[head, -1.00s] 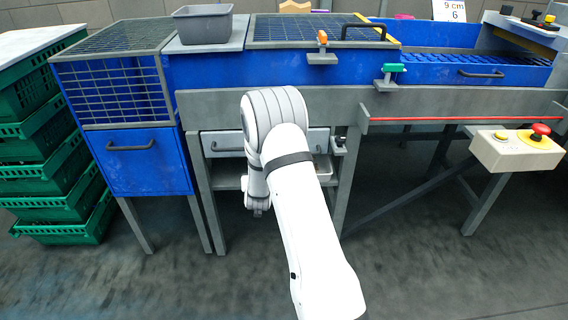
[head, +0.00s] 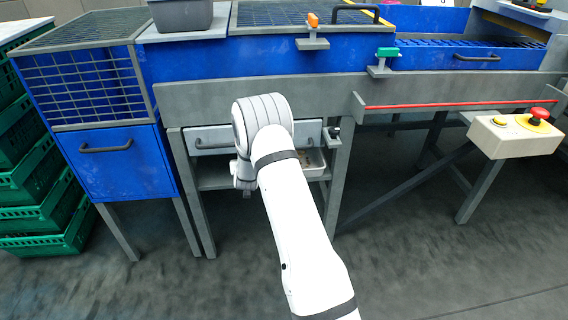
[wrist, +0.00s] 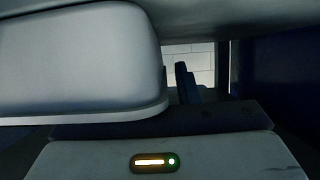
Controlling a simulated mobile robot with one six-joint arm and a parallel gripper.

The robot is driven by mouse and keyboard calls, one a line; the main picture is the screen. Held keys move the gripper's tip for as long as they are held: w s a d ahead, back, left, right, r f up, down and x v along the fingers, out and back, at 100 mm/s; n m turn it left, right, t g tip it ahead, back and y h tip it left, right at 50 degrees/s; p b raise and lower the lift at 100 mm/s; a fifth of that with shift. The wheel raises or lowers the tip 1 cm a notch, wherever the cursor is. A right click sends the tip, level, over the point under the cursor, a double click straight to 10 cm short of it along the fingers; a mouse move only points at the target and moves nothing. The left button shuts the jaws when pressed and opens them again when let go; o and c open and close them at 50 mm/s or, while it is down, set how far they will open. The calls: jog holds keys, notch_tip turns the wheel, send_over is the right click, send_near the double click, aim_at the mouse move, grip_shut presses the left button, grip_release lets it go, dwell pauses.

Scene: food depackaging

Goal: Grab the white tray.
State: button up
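A pale tray (head: 316,165) sits on the shelf under the machine, partly hidden behind my white arm; some brownish contents show in it. My gripper (head: 246,192) is mostly hidden behind the arm's wrist in the head view. Only a small dark tip shows low beside the shelf, left of the tray. In the wrist view a large pale rounded block fills the left, and a panel with a lit indicator fills the bottom. No tray can be made out there. I cannot tell whether the fingers are open or shut.
A grey drawer front (head: 208,139) is just above the shelf. Table legs (head: 339,185) stand on both sides of the shelf. A control box with a red button (head: 513,137) juts out at right. Green crates (head: 45,220) are stacked at left. The floor in front is clear.

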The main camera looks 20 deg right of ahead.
grip_shut()
jog(key=shift+r, duration=0.2)
dwell(0.6)
